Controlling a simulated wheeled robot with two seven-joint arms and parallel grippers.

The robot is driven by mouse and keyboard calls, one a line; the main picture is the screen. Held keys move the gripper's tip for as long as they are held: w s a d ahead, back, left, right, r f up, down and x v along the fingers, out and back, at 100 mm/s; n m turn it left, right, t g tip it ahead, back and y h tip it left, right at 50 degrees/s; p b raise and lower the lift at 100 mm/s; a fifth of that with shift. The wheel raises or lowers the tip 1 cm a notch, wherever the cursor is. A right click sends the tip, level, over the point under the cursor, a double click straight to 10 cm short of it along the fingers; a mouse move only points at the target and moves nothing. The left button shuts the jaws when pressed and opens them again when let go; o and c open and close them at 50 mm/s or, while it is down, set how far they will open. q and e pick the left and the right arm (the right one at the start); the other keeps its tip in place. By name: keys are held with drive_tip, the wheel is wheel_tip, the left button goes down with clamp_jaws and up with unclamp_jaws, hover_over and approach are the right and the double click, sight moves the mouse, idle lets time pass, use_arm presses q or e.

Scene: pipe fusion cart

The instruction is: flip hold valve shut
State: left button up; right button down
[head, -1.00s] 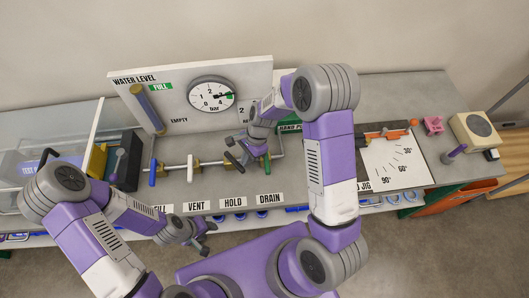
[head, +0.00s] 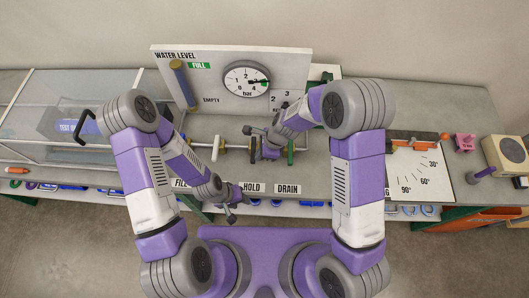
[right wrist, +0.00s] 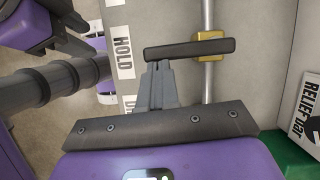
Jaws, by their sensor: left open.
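The hold valve has a black bar handle (right wrist: 190,49) on a brass-coloured body (right wrist: 214,46). In the right wrist view the bar lies across the silver pipe (right wrist: 208,88), its free end toward the HOLD label (right wrist: 123,45). My right gripper (right wrist: 159,66) has its fingers together, with the tips at the bar near its free end; whether they touch it is unclear. In the head view my right gripper (head: 268,146) is over the pipe, and my arm partly hides the valve. My left gripper (head: 241,199) is open and empty, in front of the labels.
A white valve handle (head: 215,148) stands left of the hold valve and a green one (head: 291,152) right of it. The gauge panel (head: 291,60) rises behind. A clear tank (head: 40,115) is at the left, an angle board (head: 418,170) at the right.

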idle(0.5)
drive_tip(key=p+v, duration=0.4)
drive_tip(key=v, duration=0.6)
drive_tip(key=shift+p, duration=0.35)
drive_tip(key=shift+s, duration=0.2)
